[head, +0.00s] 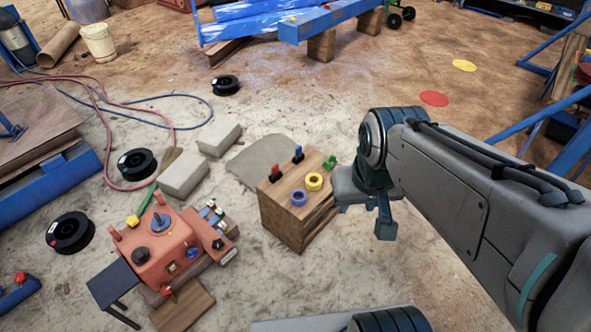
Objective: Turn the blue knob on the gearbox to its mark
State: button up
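The gearbox is an orange-red housing (178,247) at the lower left. A blue-grey knob (160,222) stands on its top, on a round disc. No mark can be made out at this size. My gripper (366,212) hangs right of the wooden block, well to the right of the gearbox and apart from it. One finger points down and the rest is seen edge-on, so its opening is unclear. Nothing is visibly held.
A wooden block (287,228) stands between gearbox and gripper, bearing a yellow ring (314,181), a blue ring (298,198) and small coloured pieces. Grey blocks (184,174), black spools (137,164) and hoses lie behind the gearbox. A dark plate (117,283) juts out at its front left.

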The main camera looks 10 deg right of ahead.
aim_at(192, 253)
jog(key=u, duration=2.7)
jog(key=i, duration=0.9)
jog(key=z, duration=1.9)
